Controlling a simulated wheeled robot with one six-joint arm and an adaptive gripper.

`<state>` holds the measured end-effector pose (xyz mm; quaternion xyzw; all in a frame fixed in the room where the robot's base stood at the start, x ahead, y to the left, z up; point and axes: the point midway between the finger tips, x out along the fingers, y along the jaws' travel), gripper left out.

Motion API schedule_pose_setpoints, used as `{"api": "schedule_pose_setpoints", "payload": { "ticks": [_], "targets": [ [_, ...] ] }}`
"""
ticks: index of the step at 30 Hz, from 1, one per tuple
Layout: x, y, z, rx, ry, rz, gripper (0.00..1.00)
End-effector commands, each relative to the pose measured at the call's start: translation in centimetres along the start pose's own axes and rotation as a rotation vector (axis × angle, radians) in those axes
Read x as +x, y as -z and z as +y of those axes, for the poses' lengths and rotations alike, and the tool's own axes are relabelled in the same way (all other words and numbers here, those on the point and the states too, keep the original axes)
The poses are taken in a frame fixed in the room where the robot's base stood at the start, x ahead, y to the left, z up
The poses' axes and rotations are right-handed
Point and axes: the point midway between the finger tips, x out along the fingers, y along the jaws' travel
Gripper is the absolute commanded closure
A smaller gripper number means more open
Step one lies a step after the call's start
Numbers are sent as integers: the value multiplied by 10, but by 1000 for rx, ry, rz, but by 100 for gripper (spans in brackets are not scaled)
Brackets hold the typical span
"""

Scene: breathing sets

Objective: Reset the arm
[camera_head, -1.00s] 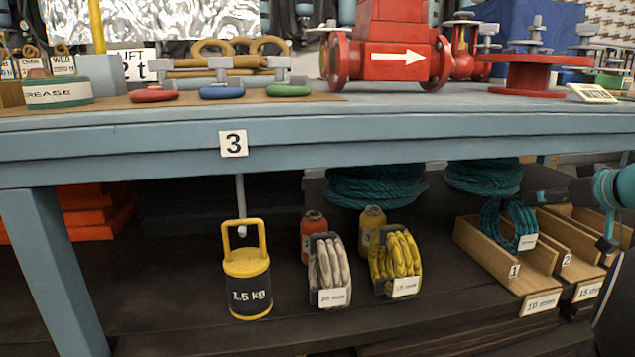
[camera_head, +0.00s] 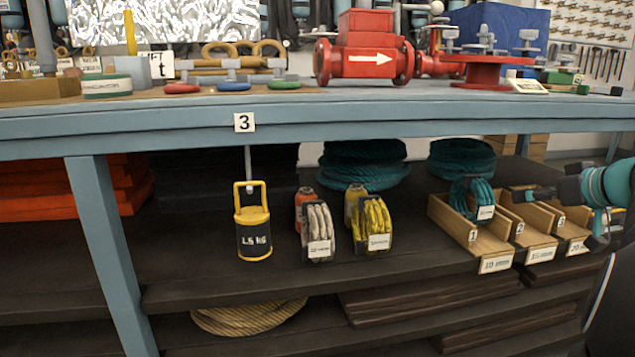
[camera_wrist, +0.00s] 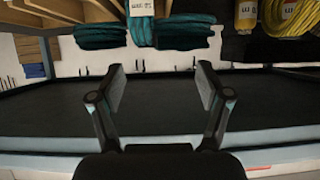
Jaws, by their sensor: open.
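My gripper (camera_wrist: 161,92) is open in the wrist view, with nothing between its two fingers. In the head view my dark gripper (camera_head: 535,194) is at the right edge of the lower shelf, at the end of my teal arm, over the wooden boxes; its fingertips are hard to make out there. A small teal rope coil (camera_head: 482,192) with a white tag sits in wooden box 1 (camera_head: 490,244), left of my gripper. In the wrist view this tagged coil (camera_wrist: 143,30) shows at the top, beyond the fingers and apart from them.
The blue bench (camera_head: 330,118) with sign 3 runs above the shelf. A yellow-black 1.5 kg weight (camera_head: 253,240), white rope (camera_head: 318,222) and yellow rope (camera_head: 371,215) stand on the shelf. Large teal coils (camera_head: 360,165) lie behind. A red valve (camera_head: 365,62) stands on the bench.

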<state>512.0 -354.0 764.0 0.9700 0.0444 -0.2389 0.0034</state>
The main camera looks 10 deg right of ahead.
Motion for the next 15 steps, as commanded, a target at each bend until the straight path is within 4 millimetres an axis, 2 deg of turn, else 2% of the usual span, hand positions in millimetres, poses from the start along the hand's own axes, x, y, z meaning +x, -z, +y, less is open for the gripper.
{"api": "schedule_pose_setpoints", "payload": {
  "ticks": [8,11,15],
  "targets": [
    [7,0,-59,37,49,-88,23],
    [9,-1,-88,53,68,-131,23],
    [7,-7,-137,75,94,-207,23]
  ]
}}
